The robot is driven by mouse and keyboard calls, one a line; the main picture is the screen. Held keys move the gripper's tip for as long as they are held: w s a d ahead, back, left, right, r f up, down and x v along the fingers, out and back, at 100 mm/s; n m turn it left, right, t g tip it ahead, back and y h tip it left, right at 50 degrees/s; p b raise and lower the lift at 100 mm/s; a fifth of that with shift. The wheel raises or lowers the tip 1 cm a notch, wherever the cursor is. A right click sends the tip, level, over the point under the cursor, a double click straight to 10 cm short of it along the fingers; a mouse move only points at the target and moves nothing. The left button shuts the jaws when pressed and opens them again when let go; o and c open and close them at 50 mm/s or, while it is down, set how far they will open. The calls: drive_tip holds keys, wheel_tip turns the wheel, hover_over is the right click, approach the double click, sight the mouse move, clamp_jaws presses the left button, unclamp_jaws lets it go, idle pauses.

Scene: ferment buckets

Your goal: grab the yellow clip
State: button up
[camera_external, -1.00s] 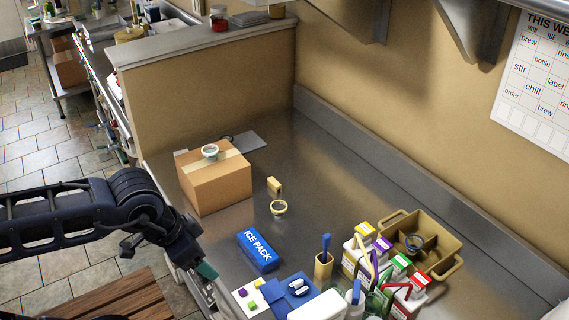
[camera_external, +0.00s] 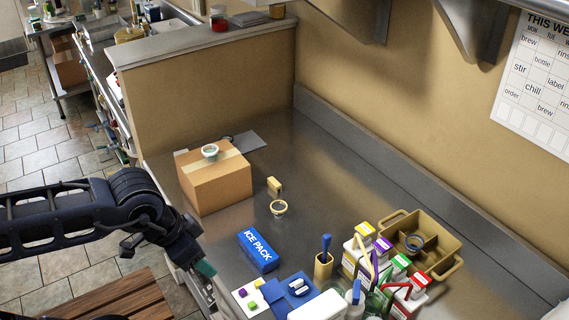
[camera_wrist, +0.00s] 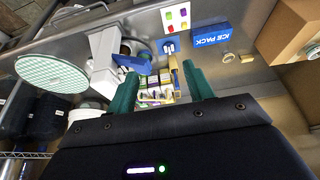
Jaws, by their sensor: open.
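A small yellowish clip (camera_external: 259,283) lies on a white board (camera_external: 235,295) near the bench's front edge, beside a purple one (camera_external: 242,292) and a green one (camera_external: 252,306). The board (camera_wrist: 176,8) also shows at the top of the wrist view with several coloured pieces; they are too small to tell surely which is the yellow clip. My gripper (camera_external: 205,269) is left of the board, by the bench's front edge. In the wrist view its green fingers (camera_wrist: 165,84) are spread apart with nothing held between them.
A blue ice pack (camera_external: 258,250) lies behind the board, and a blue mat (camera_external: 278,290) is to its right. Farther right are a brush holder (camera_external: 323,268), several cartons (camera_external: 357,245) and a tan caddy (camera_external: 440,248). A cardboard box (camera_external: 215,187) stands farther back.

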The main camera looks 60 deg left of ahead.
drive_tip(key=w+a+r+n+g, duration=0.1)
drive_tip(key=w+a+r+n, duration=0.15)
drive_tip(key=w, duration=0.55)
drive_tip(key=w+a+r+n, duration=0.1)
drive_tip(key=w+a+n, duration=0.25)
drive_tip(key=w, duration=0.35)
drive_tip(key=n+g, duration=0.4)
drive_tip(key=n, duration=0.8)
hover_over(274, 181)
wheel_tip(274, 181, down, 24)
drive_tip(key=f, duration=0.5)
drive_tip(key=shift+w, duration=0.25)
drive_tip(key=shift+s+d+f, duration=0.1)
drive_tip(key=shift+s+f, duration=0.05)
drive_tip(key=shift+f, duration=1.3)
drive_tip(key=shift+s+f, duration=0.1)
drive_tip(key=shift+f, duration=1.3)
clamp_jaws()
